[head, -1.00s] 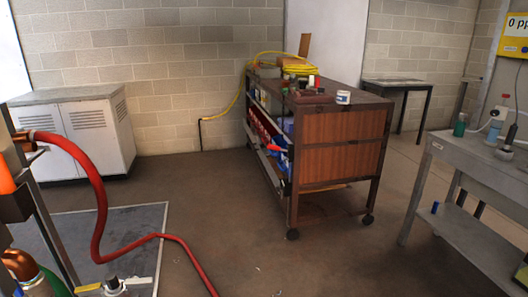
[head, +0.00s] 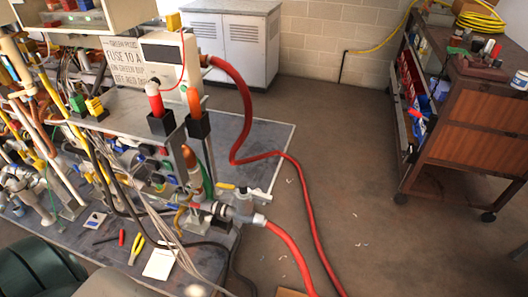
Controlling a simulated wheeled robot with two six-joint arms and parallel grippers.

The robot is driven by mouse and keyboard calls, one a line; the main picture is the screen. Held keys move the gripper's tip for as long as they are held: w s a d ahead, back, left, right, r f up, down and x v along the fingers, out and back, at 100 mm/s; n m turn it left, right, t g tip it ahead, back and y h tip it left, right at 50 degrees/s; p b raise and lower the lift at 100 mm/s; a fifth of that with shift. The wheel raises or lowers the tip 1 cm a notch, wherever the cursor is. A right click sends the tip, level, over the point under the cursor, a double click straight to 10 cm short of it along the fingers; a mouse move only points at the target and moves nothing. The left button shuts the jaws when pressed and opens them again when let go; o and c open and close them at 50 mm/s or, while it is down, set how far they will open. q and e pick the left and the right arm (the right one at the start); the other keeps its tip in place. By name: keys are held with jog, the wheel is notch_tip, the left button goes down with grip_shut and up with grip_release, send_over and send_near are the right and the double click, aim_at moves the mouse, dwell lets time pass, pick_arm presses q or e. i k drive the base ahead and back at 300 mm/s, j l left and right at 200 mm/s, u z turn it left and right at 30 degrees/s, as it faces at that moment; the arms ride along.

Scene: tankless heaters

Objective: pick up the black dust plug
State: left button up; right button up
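I cannot pick out the black dust plug for certain in the head view. A small dark piece (head: 221,211) sits by the grey valve fitting (head: 243,203) on the bench-side pipework, but I cannot tell what it is. Neither of my grippers is in view.
A crowded pipe rig (head: 130,160) with cables and hoses fills the left. Pliers (head: 136,248) and a white card (head: 160,263) lie on the grey mat. A red hose (head: 240,100) runs across the floor. A wooden cart (head: 470,140) stands right; open floor lies between.

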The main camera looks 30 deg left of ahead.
aim_at(243, 192)
jog(key=u, duration=1.05)
jog(key=i+l+u, duration=0.1)
jog(key=l, duration=0.25)
jog(key=i+l, duration=0.25)
jog(key=l, duration=0.15)
jog(key=u, duration=0.05)
